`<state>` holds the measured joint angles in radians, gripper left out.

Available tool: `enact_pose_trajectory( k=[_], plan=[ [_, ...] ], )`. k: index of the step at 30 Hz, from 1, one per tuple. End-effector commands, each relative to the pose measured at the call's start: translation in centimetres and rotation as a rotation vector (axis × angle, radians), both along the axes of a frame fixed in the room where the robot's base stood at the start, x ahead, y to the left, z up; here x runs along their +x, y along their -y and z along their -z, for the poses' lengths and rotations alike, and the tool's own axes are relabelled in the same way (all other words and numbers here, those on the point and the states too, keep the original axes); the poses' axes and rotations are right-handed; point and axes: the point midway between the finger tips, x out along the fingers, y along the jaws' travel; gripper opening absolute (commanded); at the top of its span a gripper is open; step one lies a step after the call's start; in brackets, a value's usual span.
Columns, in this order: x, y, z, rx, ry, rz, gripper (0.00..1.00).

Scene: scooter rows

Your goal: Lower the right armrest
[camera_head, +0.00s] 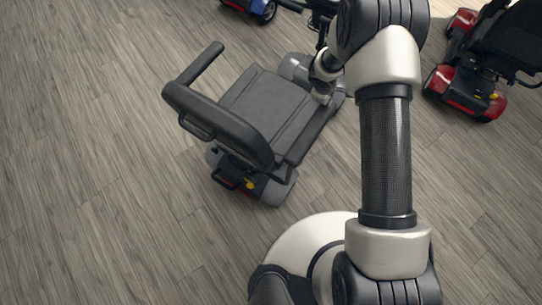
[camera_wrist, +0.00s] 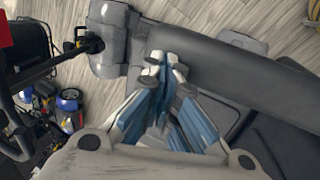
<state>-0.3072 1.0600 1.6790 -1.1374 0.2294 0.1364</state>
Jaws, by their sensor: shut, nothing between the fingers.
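A grey scooter with a dark seat (camera_head: 265,105) stands left of my arm in the head view. Its right armrest (camera_head: 308,138) is a dark bar along the seat's right side, roughly parallel to the left armrest (camera_head: 205,64). In the wrist view the right armrest (camera_wrist: 240,70) runs from the middle to the right edge. My gripper (camera_wrist: 164,68) is shut and empty, its blue-padded fingers together over or beside the armrest's near end. I cannot tell whether they touch it.
The seat back (camera_head: 218,122) rises at the scooter's rear. A red scooter (camera_head: 470,100) stands at the right and a blue one (camera_head: 250,9) at the top. The wooden floor (camera_head: 80,160) is clear on the left.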

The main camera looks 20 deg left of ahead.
Motion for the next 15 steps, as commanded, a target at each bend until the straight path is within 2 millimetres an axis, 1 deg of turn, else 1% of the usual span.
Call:
enact_pose_trajectory(
  k=[1,3,15],
  plan=[
    [0.09,0.03,0.49,0.000,0.000,0.000,0.00],
    [0.15,0.04,0.72,0.000,0.000,0.000,0.00],
    [0.04,0.08,1.08,0.000,-0.003,0.000,0.00]
  ],
)
